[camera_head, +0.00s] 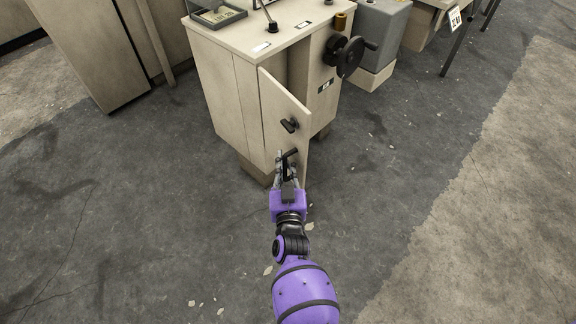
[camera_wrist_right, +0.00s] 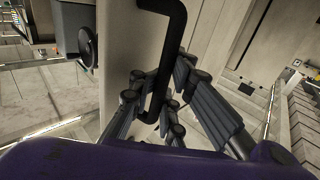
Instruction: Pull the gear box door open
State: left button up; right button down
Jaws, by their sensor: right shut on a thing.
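The gear box door (camera_head: 282,108) is a beige panel on the front of a beige cabinet (camera_head: 222,85). It stands partly open, swung out from the cabinet, with a dark gap behind its top edge. It carries a black latch knob (camera_head: 290,125) and, lower down, a black bar handle (camera_head: 291,153). My right gripper (camera_head: 287,171) is at this handle. In the right wrist view the bent black handle (camera_wrist_right: 177,38) runs between the fingers of my gripper (camera_wrist_right: 155,108), which is shut on it. My left gripper is not in view.
A black handwheel (camera_head: 344,56) sticks out from the cabinet's right side. A grey box (camera_head: 380,28) stands behind it on the right. A tray (camera_head: 216,16) lies on the cabinet top. The grey floor (camera_head: 140,215) in front is clear apart from small flakes.

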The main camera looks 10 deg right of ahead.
jog(key=shift+s+d+f, duration=0.2)
jog(key=shift+s+f, duration=0.05)
jog(key=shift+f, duration=0.1)
jog(key=c, duration=2.1)
grip_release()
jog(key=shift+s+r, duration=0.15)
jog(key=shift+r, duration=0.15)
jog(key=shift+s+a+f, duration=0.1)
jog(key=s, duration=0.7)
jog(key=shift+s+a, duration=0.1)
jog(key=shift+s, duration=0.05)
